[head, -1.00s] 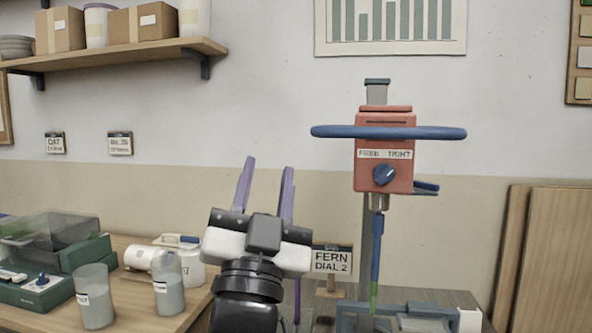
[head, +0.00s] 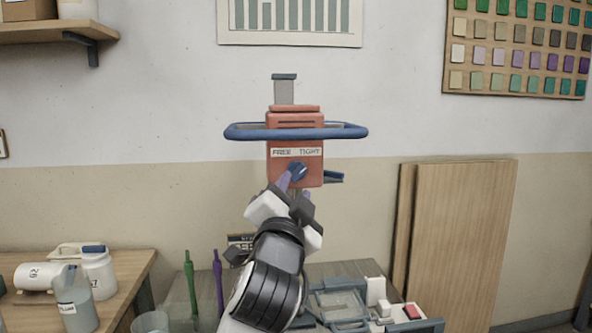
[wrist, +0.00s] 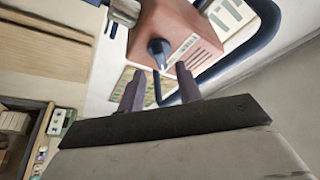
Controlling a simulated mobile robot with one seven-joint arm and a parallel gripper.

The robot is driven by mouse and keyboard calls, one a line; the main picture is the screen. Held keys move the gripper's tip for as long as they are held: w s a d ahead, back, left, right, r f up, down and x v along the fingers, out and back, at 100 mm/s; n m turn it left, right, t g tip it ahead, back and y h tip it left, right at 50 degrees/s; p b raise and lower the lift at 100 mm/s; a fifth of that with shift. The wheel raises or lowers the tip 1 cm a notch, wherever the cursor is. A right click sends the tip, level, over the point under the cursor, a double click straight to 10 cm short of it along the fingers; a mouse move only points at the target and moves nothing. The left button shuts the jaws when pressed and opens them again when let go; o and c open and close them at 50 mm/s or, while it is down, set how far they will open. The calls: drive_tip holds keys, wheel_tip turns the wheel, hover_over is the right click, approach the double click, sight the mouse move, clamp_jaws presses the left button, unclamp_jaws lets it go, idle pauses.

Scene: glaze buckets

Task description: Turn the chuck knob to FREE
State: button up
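The red mixer head (head: 282,163) stands on a grey column, with a FREE / TIGHT label (head: 296,152) on its front. The blue chuck knob (head: 297,170) sits below the label; its white mark appears to point up and right, towards TIGHT. My gripper (head: 292,186) is just in front of and below the knob. In the wrist view, my gripper (wrist: 160,82) is open with its two purple fingers apart. The knob (wrist: 160,50) shows beyond the fingertips, roughly centred between them, with nothing gripped. My arm hides the chuck in the head view.
A blue ring handle (head: 345,131) surrounds the mixer head above the knob. A table with jugs (head: 98,270) is at left; wooden boards (head: 460,240) lean at right.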

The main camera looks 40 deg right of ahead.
sight(298, 176)
drive_tip(key=shift+p+x, duration=0.45)
drive_tip(key=shift+x, duration=1.9)
drive_tip(key=shift+a, duration=0.1)
clamp_jaws()
